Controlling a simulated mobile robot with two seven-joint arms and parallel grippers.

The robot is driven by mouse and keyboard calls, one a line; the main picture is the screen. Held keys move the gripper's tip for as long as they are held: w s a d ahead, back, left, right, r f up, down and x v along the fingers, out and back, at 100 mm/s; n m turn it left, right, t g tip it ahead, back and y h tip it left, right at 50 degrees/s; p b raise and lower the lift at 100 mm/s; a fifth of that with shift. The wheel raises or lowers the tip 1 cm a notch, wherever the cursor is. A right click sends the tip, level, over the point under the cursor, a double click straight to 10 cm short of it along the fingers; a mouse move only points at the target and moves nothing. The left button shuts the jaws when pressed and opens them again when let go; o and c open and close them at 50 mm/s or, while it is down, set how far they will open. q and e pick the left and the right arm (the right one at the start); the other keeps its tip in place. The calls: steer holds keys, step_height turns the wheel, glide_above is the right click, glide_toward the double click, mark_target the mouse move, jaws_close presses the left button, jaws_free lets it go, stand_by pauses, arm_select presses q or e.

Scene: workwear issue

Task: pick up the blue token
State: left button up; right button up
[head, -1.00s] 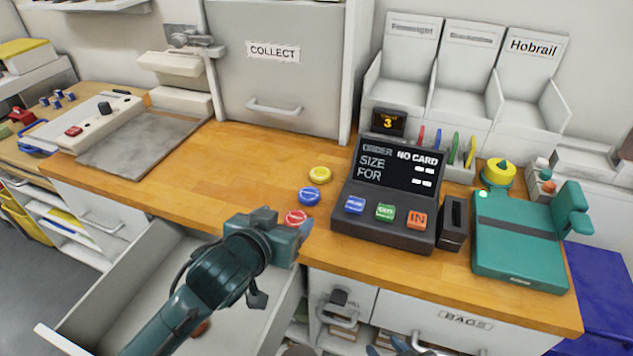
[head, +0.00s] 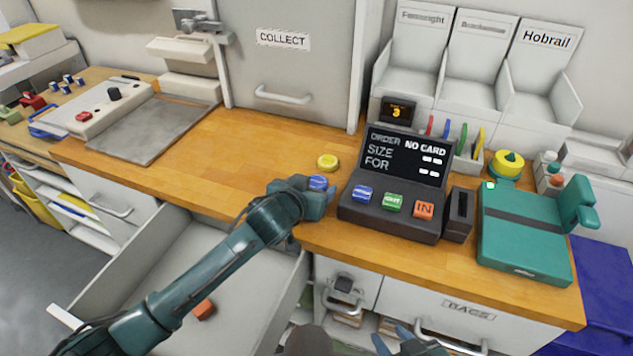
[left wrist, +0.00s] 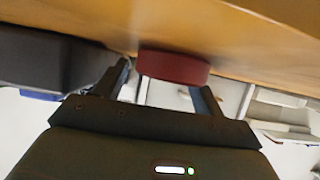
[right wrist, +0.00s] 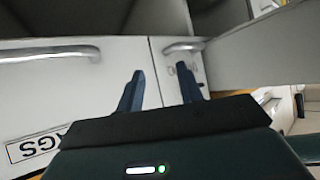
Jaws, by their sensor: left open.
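The blue token (head: 318,183) lies on the wooden counter, left of the order terminal, partly hidden by my left gripper (head: 318,203). The yellow token (head: 327,162) lies just behind it. My left gripper is open at the counter's front edge. In the left wrist view a red token (left wrist: 173,67) shows between and just beyond its fingertips; I cannot tell whether they touch it. The red token is hidden in the head view, and the blue one is not visible in the left wrist view. My right gripper (right wrist: 160,70) is open and empty, low before the drawer fronts.
The order terminal (head: 392,190) stands right of the tokens, with a teal device (head: 525,235) further right. An open drawer (head: 175,262) below the counter holds an orange-red block (head: 203,310). The counter left of the tokens is clear up to the grey plate (head: 150,130).

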arm_select(q)
steer(key=shift+w+d+f, duration=0.15)
steer(key=shift+w+f, duration=0.05)
steer(key=shift+w, duration=0.2)
steer(key=shift+c, duration=0.5)
steer(key=c, duration=1)
steer(key=shift+o, duration=0.2)
